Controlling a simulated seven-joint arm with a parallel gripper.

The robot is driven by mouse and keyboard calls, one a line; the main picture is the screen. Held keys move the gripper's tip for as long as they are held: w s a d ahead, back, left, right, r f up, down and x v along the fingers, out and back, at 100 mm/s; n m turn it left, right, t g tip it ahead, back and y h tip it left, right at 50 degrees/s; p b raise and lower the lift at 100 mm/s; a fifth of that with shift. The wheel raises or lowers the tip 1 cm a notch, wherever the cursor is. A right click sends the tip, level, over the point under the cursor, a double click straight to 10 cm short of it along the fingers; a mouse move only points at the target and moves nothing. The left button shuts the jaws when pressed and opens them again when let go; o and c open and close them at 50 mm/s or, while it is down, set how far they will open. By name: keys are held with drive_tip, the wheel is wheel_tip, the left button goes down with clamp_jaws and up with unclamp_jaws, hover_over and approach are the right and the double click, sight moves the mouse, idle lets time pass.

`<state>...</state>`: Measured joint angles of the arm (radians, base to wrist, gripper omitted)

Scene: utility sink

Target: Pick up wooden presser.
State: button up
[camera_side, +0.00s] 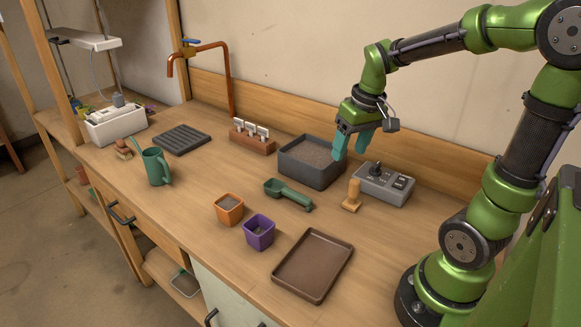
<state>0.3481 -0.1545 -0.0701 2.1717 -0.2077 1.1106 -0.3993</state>
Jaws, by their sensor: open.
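The wooden presser (352,195) stands upright on the bench top, a light wood piece with a knob-like handle on a flat base. It is in front of the grey control box, right of the green scoop. My gripper (351,146) is above and behind it in the picture, over the right side of the dark soil bin, with teal fingers pointing down. The gripper is open, with nothing seen between the fingers, and it is apart from the presser.
The soil bin (309,161) and control box (383,184) stand close to the presser. A watering can (156,167) and copper faucet (208,47) are left.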

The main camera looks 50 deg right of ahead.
drive_tip(key=n+g, duration=0.2)
hover_over(356, 181)
drive_tip(key=f, duration=0.2)
drive_tip(key=n, duration=0.2)
wheel_tip(356, 181, down, 10)
drive_tip(key=shift+f, duration=0.25)
drive_tip(key=shift+w+d+f, duration=0.1)
drive_tip(key=shift+w+f, duration=0.05)
drive_tip(key=shift+f, duration=2.5)
drive_tip(key=shift+c, duration=0.3)
